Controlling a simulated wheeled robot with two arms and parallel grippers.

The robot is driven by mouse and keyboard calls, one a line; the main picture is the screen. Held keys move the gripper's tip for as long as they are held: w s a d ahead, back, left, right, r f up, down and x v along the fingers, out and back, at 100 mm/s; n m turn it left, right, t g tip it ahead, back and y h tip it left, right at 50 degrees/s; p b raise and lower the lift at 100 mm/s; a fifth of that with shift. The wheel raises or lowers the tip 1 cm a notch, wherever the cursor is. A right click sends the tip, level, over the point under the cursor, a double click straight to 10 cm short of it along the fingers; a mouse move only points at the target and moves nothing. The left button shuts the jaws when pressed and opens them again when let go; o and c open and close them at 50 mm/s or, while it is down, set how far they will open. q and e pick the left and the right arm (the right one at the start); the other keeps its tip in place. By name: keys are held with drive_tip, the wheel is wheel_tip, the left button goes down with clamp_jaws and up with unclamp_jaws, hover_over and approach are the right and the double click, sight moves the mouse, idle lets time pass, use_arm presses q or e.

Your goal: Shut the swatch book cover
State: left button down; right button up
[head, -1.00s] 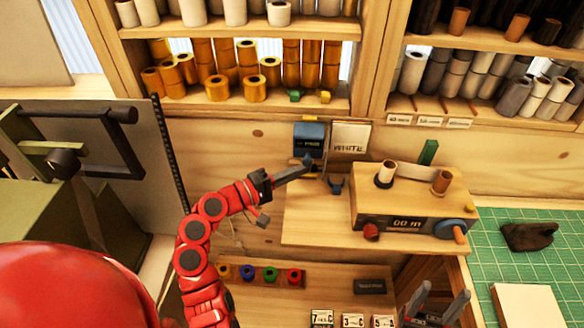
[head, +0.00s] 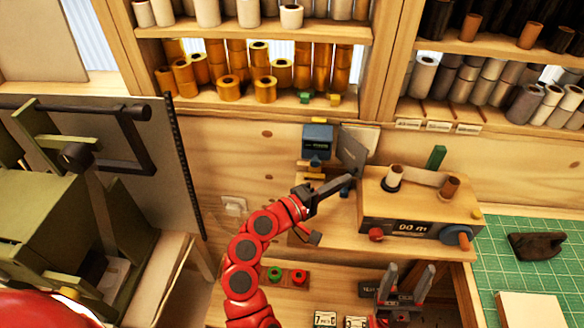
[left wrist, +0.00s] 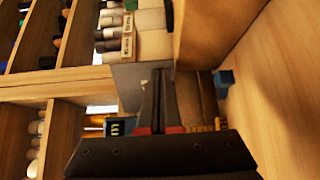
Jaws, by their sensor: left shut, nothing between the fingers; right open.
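The swatch book stands upright against the wooden back wall. Its grey cover (head: 352,151) is at an angle, partly in front of the pale page (head: 370,137). My left gripper (head: 348,180) is shut and empty, with its tips at the cover's lower edge. In the left wrist view, the shut fingers (left wrist: 162,80) overlap the grey cover (left wrist: 128,82); I cannot tell whether they touch it. My right gripper (head: 405,273) is open and empty, low at the front, far from the book.
A blue device (head: 317,142) stands just left of the book. A wooden counter box (head: 418,205) with two rolls is close on the right. Shelves of rolls (head: 250,80) are above. A green cutting mat (head: 490,268) lies at the right.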

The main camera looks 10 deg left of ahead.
sight(365, 185)
use_arm(q)
drive_tip(key=w+d+n+t+y, duration=0.1)
drive_tip(key=d, duration=0.1)
drive_tip(key=d+t+y, duration=0.1)
drive_tip(key=d, duration=0.1)
drive_tip(key=w+d+n+y, duration=0.1)
drive_tip(key=d, duration=0.1)
drive_tip(key=shift+w+d+n+t+p, duration=0.2)
drive_tip(key=shift+w+n+t+p, duration=0.1)
drive_tip(key=shift+t+p, duration=0.1)
drive_tip(key=shift+a, duration=0.1)
idle(1.1)
